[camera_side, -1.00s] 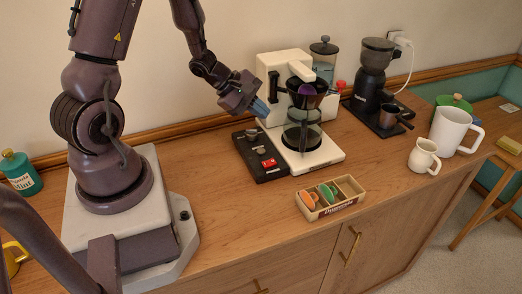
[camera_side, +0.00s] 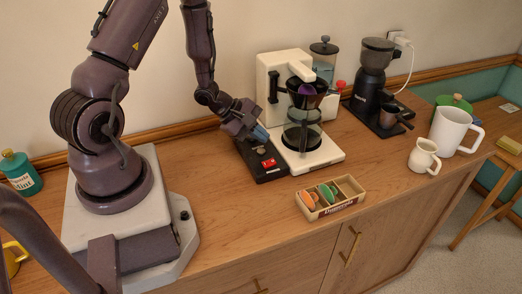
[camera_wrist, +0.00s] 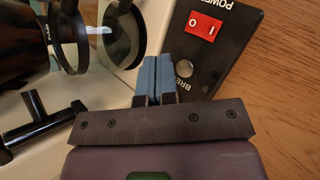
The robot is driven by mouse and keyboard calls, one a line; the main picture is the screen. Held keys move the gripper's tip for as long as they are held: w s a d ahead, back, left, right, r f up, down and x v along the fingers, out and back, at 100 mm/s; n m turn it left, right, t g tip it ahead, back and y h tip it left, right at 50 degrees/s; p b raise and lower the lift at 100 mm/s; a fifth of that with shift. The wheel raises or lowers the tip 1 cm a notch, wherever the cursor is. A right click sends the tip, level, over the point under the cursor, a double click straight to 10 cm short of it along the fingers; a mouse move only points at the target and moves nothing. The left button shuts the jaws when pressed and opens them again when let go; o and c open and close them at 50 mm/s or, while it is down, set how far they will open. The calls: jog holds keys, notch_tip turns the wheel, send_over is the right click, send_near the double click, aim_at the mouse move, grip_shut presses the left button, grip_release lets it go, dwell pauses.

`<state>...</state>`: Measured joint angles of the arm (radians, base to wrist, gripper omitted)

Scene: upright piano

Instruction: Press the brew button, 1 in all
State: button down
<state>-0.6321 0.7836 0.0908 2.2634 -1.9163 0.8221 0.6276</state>
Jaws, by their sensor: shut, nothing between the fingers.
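The brew button is a small round silver button (camera_wrist: 184,68) beside partly covered "BRE" lettering on the black control panel (camera_wrist: 228,50). The panel also shows in the side view (camera_side: 264,175), left of the white coffee maker (camera_side: 328,153). A red power switch (camera_wrist: 204,25) sits farther along the panel; it also shows in the side view (camera_side: 268,163). My gripper (camera_wrist: 160,60) is shut and empty, its blue fingertips just left of the brew button in the wrist view. In the side view my gripper (camera_side: 261,132) is low over the panel's back part. I cannot tell whether it touches the panel.
The coffee maker with its glass carafe (camera_side: 302,133) stands close to the right of my gripper. A wooden box with colored pods (camera_side: 330,208) lies in front.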

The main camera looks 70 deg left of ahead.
aim_at(273, 154)
jog(key=shift+f, duration=0.8)
jog(key=shift+f, duration=0.15)
dwell(1.4)
jog(key=shift+f, duration=0.25)
jog(key=shift+f, duration=0.4)
dwell(0.6)
jog(key=shift+r, duration=0.8)
jog(key=shift+r, duration=2.55)
